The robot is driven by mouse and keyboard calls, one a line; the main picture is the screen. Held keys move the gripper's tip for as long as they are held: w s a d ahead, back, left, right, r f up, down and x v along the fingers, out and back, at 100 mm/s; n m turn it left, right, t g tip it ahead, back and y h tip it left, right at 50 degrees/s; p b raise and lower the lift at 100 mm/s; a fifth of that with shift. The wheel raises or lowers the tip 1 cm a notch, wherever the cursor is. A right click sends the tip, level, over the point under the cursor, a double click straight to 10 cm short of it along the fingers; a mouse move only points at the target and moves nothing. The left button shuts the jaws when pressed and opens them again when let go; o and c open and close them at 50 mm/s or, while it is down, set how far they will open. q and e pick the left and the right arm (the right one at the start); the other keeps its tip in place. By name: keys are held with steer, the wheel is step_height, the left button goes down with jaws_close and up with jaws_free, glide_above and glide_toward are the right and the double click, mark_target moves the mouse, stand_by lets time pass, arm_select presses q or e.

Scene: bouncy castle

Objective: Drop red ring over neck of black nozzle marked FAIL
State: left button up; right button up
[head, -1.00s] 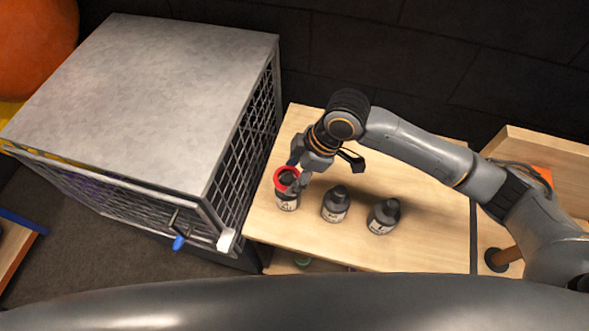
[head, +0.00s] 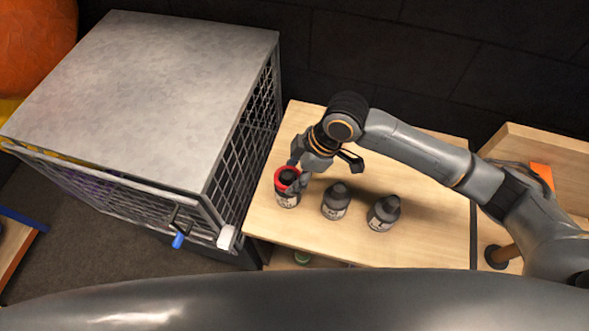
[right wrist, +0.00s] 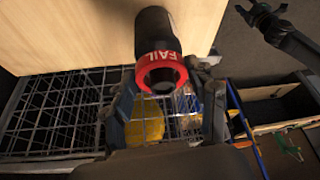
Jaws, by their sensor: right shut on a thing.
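The red ring (head: 279,184), with white letters FAIL, is held by my right gripper (head: 299,176) at the top of the leftmost black nozzle (head: 288,200). In the right wrist view the ring (right wrist: 164,58) shows around the end of the black nozzle (right wrist: 154,28), with dark material inside its opening. I cannot tell how far down the neck it sits. My right fingers (right wrist: 168,100) are on either side of the ring. A dark gripper, likely my left (right wrist: 264,14), shows at the wrist view's upper right; its jaws are unclear.
Two more black nozzles, a middle one (head: 335,205) and a right one (head: 384,213), stand upright in a row on the wooden table (head: 420,240). A wire cage with a grey top (head: 150,90) stands close on the left. The table's right part is clear.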

steer(key=shift+p, duration=0.45)
stand_by(0.3)
stand_by(0.3)
steer(key=o, duration=1)
steer(key=v, duration=1.2)
